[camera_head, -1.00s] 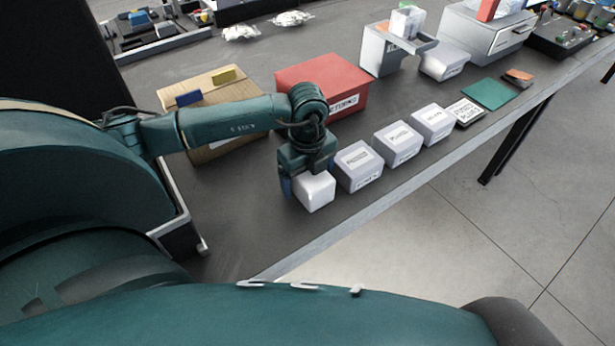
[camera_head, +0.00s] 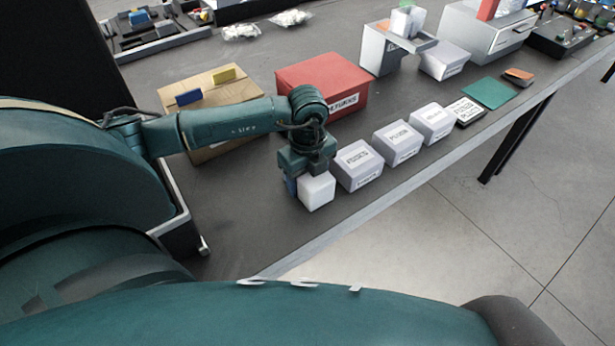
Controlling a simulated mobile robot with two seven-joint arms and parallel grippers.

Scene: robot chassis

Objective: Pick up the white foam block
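The white foam block (camera_head: 317,191) is a plain, unlabelled cube near the front edge of the table, at the left end of a row of labelled white boxes. My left gripper (camera_head: 307,180) points down over it. A blue finger lies close against the block's left side, and the gripper looks shut on the block. The other finger is mostly hidden. I cannot tell whether the block is off the table. My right gripper is not in view.
Labelled white boxes (camera_head: 357,166) stand in a row close to the block's right. A red box (camera_head: 322,80) and a cardboard box (camera_head: 238,88) stand behind the gripper. The dark table (camera_head: 255,222) is clear to the front left.

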